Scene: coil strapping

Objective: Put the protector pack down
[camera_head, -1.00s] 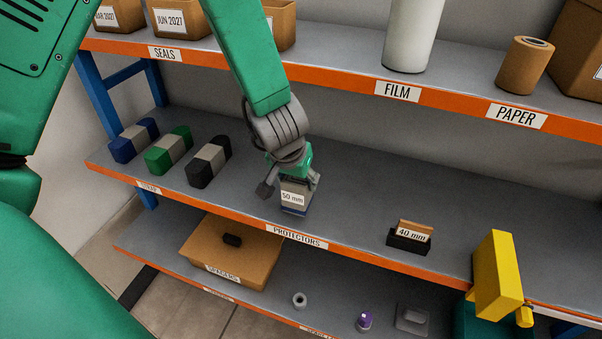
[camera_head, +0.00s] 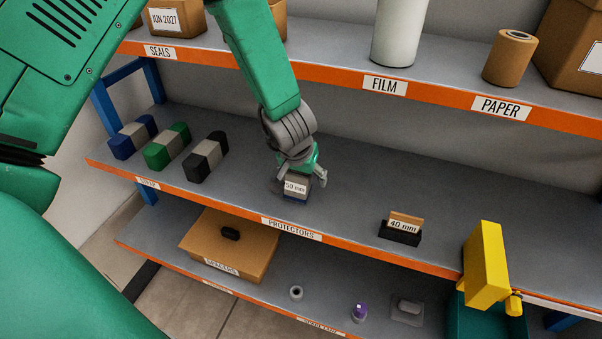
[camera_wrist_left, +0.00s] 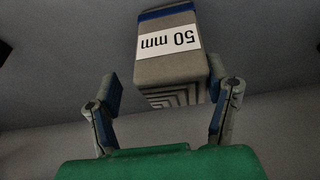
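The protector pack (camera_head: 296,188) is a grey block with a blue base and a "50 mm" label. It stands on the middle shelf (camera_head: 345,205) behind the "PROTECTORS" label. In the left wrist view the pack (camera_wrist_left: 170,68) shows its nested, stepped end towards me. My left gripper (camera_head: 302,180) is just above and behind the pack. Its fingers (camera_wrist_left: 165,98) are spread to either side, with a clear gap on the left of the picture and a narrow one on the right. My right gripper is not in view.
Blue, green and black banded blocks (camera_head: 205,157) stand to the left. A yellow device (camera_head: 486,265) is at the front right. The upper shelf's orange edge (camera_head: 340,79) overhangs behind. Shelf between the two packs is clear.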

